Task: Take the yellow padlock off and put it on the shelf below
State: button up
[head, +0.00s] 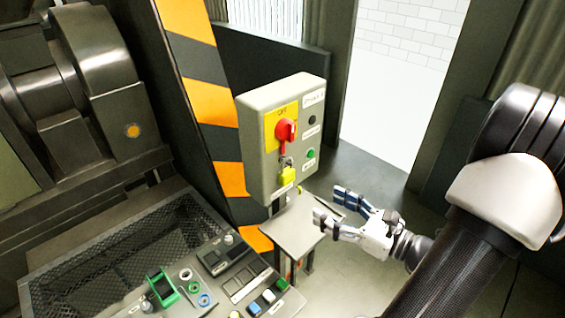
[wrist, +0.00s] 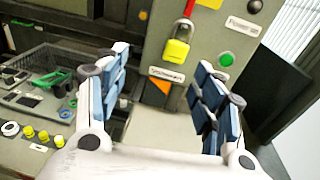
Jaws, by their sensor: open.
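The yellow padlock (head: 288,175) hangs by its shackle below the red rotary handle (head: 286,130) on the front of the grey control box (head: 262,179). In the wrist view the padlock (wrist: 176,50) hangs upright, ahead of and above the gap between my fingers. The small shelf (head: 293,228) is below the box; its bare top shows in the head view. My gripper (head: 328,204) is open and empty, to the right of the padlock and lower, near the shelf's right side. It does not touch the padlock.
A striped post (head: 207,95) stands behind and left of the box. A mesh basket (head: 110,262) and a panel with coloured buttons (head: 268,296) lie at lower left. A green button (head: 310,154) sits right of the padlock. Open floor lies to the right.

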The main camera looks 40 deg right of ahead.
jog(key=d+m+h, duration=0.1)
jog(key=d, duration=0.1)
jog(key=b, duration=0.1)
send_near(290, 174)
jog(key=shift+h, duration=0.4)
jog(key=w, duration=0.4)
jog(key=shift+w+a+f, duration=0.2)
jog(key=shift+a+f, duration=0.15)
jog(key=shift+a, duration=0.05)
jog(key=w, duration=0.2)
jog(key=w+b, duration=0.1)
jog(key=w, duration=0.2)
jog(key=shift+w+a+f, duration=0.1)
jog(key=shift+a+f, duration=0.1)
jog(key=shift+f, duration=0.05)
jog(key=shift+c, duration=0.3)
jog(key=c, duration=1.1)
jog(key=shift+r, duration=0.15)
jog(key=shift+c, duration=0.2)
